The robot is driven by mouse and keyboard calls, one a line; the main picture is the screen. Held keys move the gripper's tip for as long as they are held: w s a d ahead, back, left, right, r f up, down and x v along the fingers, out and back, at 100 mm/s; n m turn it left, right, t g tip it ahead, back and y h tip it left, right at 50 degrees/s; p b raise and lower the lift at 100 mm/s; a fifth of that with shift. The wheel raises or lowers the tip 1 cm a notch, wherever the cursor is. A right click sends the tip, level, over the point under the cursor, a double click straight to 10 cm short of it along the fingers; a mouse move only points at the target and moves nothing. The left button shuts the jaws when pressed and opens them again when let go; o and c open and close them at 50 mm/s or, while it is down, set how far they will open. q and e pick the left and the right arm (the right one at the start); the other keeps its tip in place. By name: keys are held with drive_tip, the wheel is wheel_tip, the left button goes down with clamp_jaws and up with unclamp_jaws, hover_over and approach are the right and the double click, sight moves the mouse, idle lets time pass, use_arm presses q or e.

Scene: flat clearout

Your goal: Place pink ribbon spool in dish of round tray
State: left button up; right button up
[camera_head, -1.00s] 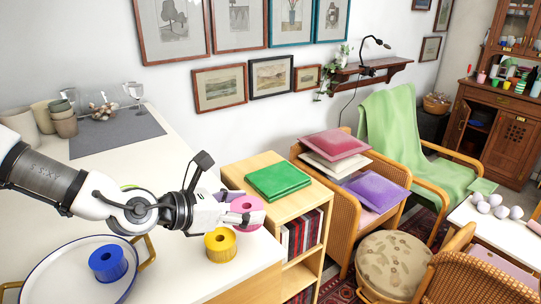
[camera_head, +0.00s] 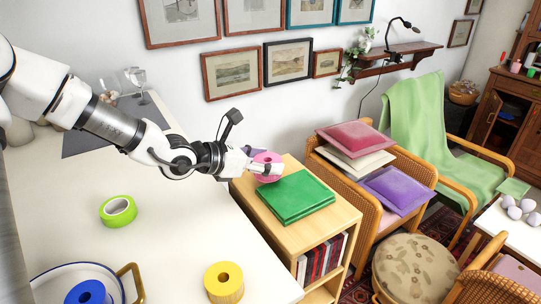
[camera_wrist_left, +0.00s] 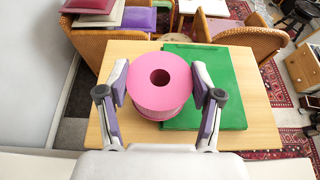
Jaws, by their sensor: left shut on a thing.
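The pink ribbon spool (camera_head: 268,163) is held between the fingers of my left gripper (camera_head: 259,161). In the left wrist view the spool (camera_wrist_left: 160,98) sits between both fingers, its round end with the dark hole facing the camera. It appears over the wooden bookcase, beside the green book; its height above the top is unclear. The round tray (camera_head: 66,266), white with a blue rim and brass handles, is cut off at the bottom left of the head view. A blue spool (camera_head: 88,293) is in it. No dish can be made out. My right gripper is not in view.
A yellow spool (camera_head: 224,283) stands near the white table's front right edge. A lime-green roll (camera_head: 118,211) lies behind the tray. The green book (camera_head: 297,195) lies on the bookcase (camera_head: 325,222). Glasses (camera_head: 137,78) stand at the back. The middle of the table is clear.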

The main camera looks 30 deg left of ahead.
sight(269, 161)
use_arm(q)
drive_tip(key=w+p, duration=0.1)
drive_tip(key=w+a+p, duration=0.1)
drive_tip(key=w, duration=0.1)
drive_tip(key=w+a+p, duration=0.1)
drive_tip(key=w, duration=0.1)
drive_tip(key=shift+w+f, duration=0.15)
drive_tip(key=shift+w, duration=0.1)
wheel_tip(269, 161, down, 3)
drive_tip(key=shift+w+f+p, duration=0.1)
drive_tip(key=shift+f+p, duration=0.1)
drive_tip(key=shift+p, duration=0.7)
drive_tip(key=shift+f, duration=0.2)
drive_tip(key=shift+f+b, duration=0.1)
drive_tip(key=shift+b, duration=0.25)
drive_tip(key=o, duration=1.1)
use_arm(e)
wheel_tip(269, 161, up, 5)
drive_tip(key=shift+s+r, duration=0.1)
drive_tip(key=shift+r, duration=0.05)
use_arm(q)
drive_tip(key=shift+o, duration=0.2)
